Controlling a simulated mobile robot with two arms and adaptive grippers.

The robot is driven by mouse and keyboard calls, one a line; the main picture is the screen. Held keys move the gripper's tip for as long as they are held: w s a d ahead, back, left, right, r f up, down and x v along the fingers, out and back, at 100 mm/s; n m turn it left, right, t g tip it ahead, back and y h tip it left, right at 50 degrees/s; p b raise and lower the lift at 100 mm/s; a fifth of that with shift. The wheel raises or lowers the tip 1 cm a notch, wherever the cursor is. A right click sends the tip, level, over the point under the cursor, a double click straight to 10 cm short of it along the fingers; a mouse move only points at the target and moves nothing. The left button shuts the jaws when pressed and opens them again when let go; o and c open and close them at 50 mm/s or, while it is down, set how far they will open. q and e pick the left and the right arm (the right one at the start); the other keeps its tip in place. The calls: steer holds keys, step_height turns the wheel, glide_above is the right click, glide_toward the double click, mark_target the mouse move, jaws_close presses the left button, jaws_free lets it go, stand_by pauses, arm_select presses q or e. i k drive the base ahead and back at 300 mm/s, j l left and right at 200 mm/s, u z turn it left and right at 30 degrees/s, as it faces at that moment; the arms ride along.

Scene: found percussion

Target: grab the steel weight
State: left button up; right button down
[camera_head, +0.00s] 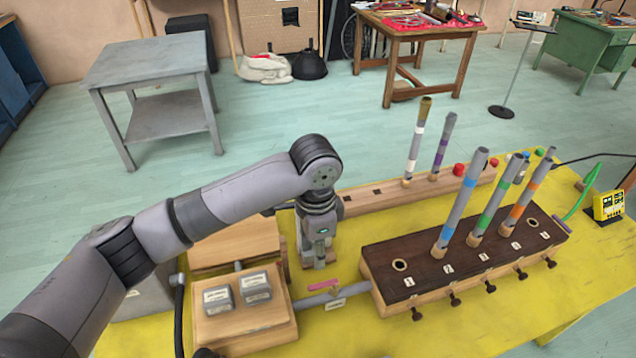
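Two grey metal blocks with white labels, which look like steel weights, sit side by side on a wooden block at the lower left: a left weight (218,299) and a right weight (255,289). Their labels are too small to read. My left gripper (320,262) points down to the right of and beyond them, apart from both, close over the yellow table. Its fingers are small and seen end-on, so I cannot tell whether they are open or shut. My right gripper is not in view.
A dark-topped wooden block (390,250) with numbered holes and several upright banded tubes stands at the right. A long wooden rail (375,200) with two more tubes lies behind it. A pink-handled valve (325,285) on a grey pipe is below my gripper. A yellow meter (607,205) stands far right.

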mark_target(220, 299)
steer(key=k, duration=1.5)
